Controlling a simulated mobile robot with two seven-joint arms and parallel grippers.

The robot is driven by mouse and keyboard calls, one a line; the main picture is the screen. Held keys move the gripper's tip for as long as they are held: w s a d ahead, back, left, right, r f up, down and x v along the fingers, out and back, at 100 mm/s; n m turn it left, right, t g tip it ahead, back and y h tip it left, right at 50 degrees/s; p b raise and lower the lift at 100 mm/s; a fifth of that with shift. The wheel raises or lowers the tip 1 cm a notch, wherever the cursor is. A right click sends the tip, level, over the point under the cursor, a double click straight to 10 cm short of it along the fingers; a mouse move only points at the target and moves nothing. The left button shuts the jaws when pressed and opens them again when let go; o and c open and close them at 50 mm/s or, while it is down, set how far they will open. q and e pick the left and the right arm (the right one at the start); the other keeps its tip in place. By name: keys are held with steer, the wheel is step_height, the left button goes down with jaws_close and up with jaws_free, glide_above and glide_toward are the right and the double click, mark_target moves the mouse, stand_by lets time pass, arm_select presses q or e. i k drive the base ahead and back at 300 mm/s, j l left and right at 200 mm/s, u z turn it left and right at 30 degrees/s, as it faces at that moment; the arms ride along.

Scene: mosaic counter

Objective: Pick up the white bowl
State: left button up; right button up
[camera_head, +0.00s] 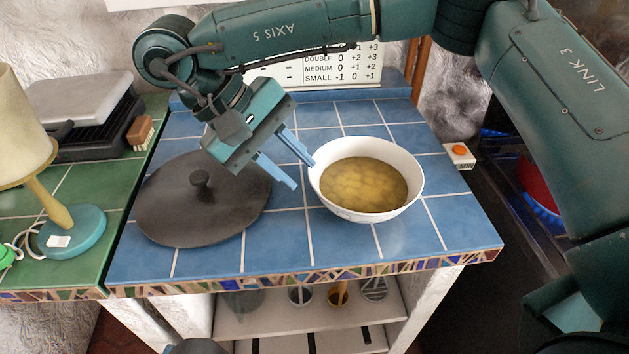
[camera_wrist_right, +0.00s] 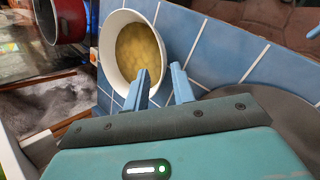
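The white bowl (camera_head: 345,205) stands upright on the blue tiled counter (camera_head: 320,250). It holds a yellowish, lumpy food. In the right wrist view the bowl (camera_wrist_right: 111,62) is at the upper middle. My right gripper (camera_head: 304,174) is open and empty, its two blue fingers pointing at the bowl's left rim. It also shows in the right wrist view (camera_wrist_right: 160,71), where one finger overlaps the rim in the picture. I cannot tell whether that finger touches the bowl.
A dark round lid (camera_head: 205,215) with a knob lies left of the bowl, under my right gripper. A lamp (camera_head: 72,230), a brush (camera_head: 139,130) and a grill (camera_head: 85,115) stand on the green tiles. A timer (camera_head: 459,155) sits right. Tiles before the bowl are clear.

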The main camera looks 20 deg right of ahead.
mark_target(360, 179)
steer(key=k, duration=1.5)
